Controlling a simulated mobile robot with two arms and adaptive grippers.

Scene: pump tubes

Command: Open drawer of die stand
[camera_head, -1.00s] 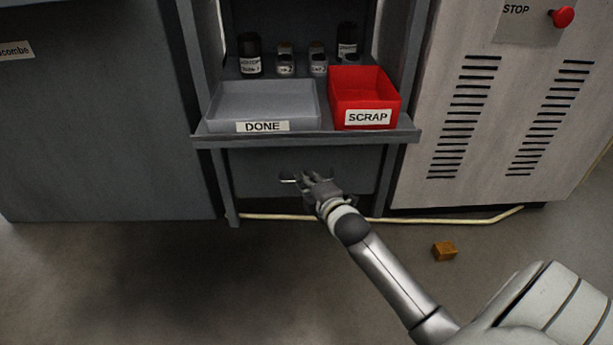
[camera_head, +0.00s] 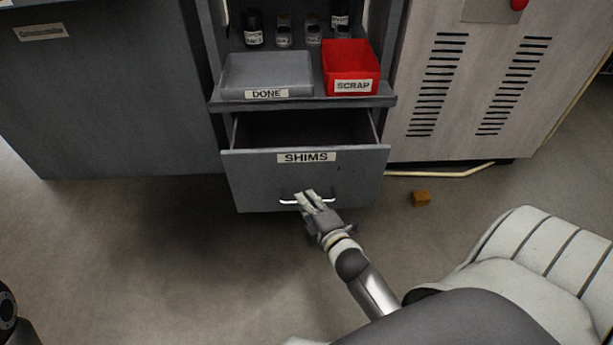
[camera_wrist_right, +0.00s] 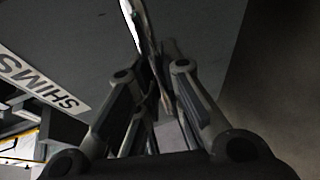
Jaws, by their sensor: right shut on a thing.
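The grey drawer (camera_head: 262,180) labelled SHIMS is pulled well out from under the shelf of the die stand (camera_head: 300,104), and its dark inside shows behind the front panel. My right gripper (camera_head: 306,200) is at the drawer's metal handle (camera_head: 288,203), low on the front panel, and is shut on it. In the right wrist view the fingers (camera_wrist_right: 158,85) close around the bright handle (camera_wrist_right: 135,25), and the SHIMS label (camera_wrist_right: 40,80) shows at the left. Part of the handle is hidden by the fingers. My left gripper is not in view.
A grey DONE tray (camera_head: 266,94) and a red SCRAP bin (camera_head: 351,87) stand on the shelf above the drawer. Several dark labelled containers (camera_head: 284,32) stand behind them. A small brown block (camera_head: 421,198) lies on the floor at right. The floor before the drawer is clear.

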